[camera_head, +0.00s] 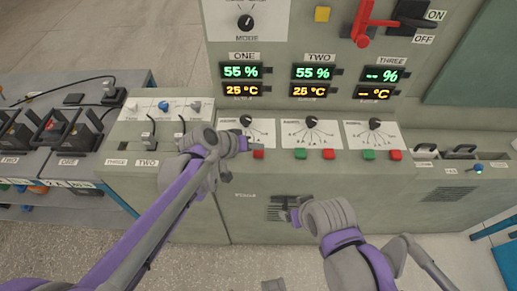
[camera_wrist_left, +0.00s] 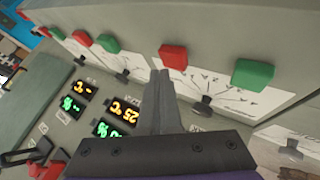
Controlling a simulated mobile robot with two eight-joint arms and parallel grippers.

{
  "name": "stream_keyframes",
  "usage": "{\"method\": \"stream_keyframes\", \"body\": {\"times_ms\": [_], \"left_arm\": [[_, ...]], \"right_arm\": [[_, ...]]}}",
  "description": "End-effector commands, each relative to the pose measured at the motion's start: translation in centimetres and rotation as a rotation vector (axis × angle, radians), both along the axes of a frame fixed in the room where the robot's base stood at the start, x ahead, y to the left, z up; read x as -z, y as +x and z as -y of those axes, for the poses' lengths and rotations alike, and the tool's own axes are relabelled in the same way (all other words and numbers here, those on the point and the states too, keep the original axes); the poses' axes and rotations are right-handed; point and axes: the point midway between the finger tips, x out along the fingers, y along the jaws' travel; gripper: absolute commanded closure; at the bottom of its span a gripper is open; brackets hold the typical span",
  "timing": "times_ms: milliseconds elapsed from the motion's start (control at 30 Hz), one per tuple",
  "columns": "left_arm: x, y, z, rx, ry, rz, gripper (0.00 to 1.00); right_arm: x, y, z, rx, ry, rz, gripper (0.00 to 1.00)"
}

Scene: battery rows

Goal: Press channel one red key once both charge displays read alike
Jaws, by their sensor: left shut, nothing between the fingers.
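In the head view the channel ONE charge display (camera_head: 241,71) reads 55 % and the channel TWO display (camera_head: 312,72) reads 55 %. They read alike. The channel one red key (camera_head: 258,154) sits on the console's front edge; it also shows in the left wrist view (camera_wrist_left: 173,57). My left gripper (camera_head: 258,147) is shut and empty, its fingertips (camera_wrist_left: 160,72) right at this red key. I cannot tell whether they touch it. The channel one green key (camera_wrist_left: 253,74) shows beside it in the wrist view. My right gripper (camera_head: 287,213) hangs before the console's front, below the keys.
Channel two has a green key (camera_head: 300,154) and a red key (camera_head: 328,154) close by on the right. Channel three's display (camera_head: 381,75) shows dashes. A red lever (camera_head: 364,25) stands above. Battery units (camera_head: 50,130) stand on the bench at left.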

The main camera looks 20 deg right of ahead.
Motion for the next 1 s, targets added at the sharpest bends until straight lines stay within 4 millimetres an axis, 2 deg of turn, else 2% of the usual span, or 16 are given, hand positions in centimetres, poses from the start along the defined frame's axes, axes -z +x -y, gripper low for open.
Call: {"method": "stream_keyframes", "body": {"times_ms": [467,1000], "left_arm": [[-0.8,0.0,0.0,0.0,0.0,0.0,1.0],[-5.6,0.1,0.0,0.0,0.0,0.001,1.0]], "right_arm": [[-0.6,0.1,0.0,0.0,0.0,0.002,0.18],[-4.3,1.1,0.0,0.0,0.0,0.021,0.18]]}}
